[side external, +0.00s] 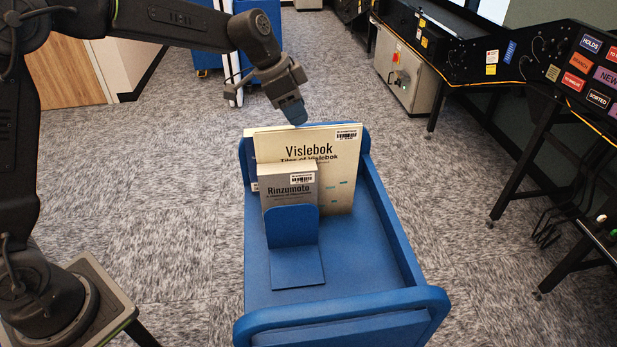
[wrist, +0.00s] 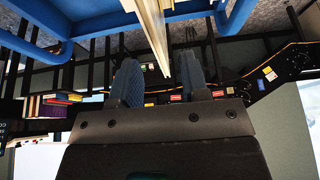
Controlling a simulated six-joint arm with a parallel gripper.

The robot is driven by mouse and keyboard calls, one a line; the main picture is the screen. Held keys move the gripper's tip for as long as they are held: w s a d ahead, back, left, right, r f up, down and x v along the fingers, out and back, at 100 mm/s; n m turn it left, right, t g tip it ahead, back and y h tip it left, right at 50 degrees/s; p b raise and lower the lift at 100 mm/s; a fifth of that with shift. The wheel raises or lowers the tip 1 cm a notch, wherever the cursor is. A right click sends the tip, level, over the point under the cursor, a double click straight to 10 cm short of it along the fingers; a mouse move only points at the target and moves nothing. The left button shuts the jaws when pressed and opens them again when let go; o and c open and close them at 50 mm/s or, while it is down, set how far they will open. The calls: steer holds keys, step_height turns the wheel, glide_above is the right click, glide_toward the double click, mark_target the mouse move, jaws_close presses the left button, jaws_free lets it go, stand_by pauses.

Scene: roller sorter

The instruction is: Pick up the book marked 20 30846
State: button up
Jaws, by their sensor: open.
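A large cream book titled Vislebok (side external: 337,178) stands upright on a blue cart. A smaller grey book titled Rinzumoto (side external: 276,190) stands in front of it. Both have barcode labels too small to read, so I cannot tell which one is marked 20 30846. My gripper (side external: 296,115) points down just above and behind the top of the books. In the wrist view my gripper (wrist: 160,80) is open, its two blue fingers apart, with pale book edges (wrist: 152,30) in line with the gap. I see no contact.
A blue bookend (side external: 291,226) stands against the grey book's front. The cart (side external: 262,285) has raised side rails and free shelf room in front. Sorter machinery (side external: 460,50) stands at the right; carpet is clear left of the cart.

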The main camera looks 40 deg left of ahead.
mark_target(306, 128)
steer(key=shift+x, duration=3.2)
steer(key=shift+s+d, duration=0.15)
steer(key=shift+d, duration=0.05)
steer(key=shift+f, duration=0.25)
steer(key=shift+c, duration=0.2)
jaws_close()
steer(key=shift+r, duration=0.1)
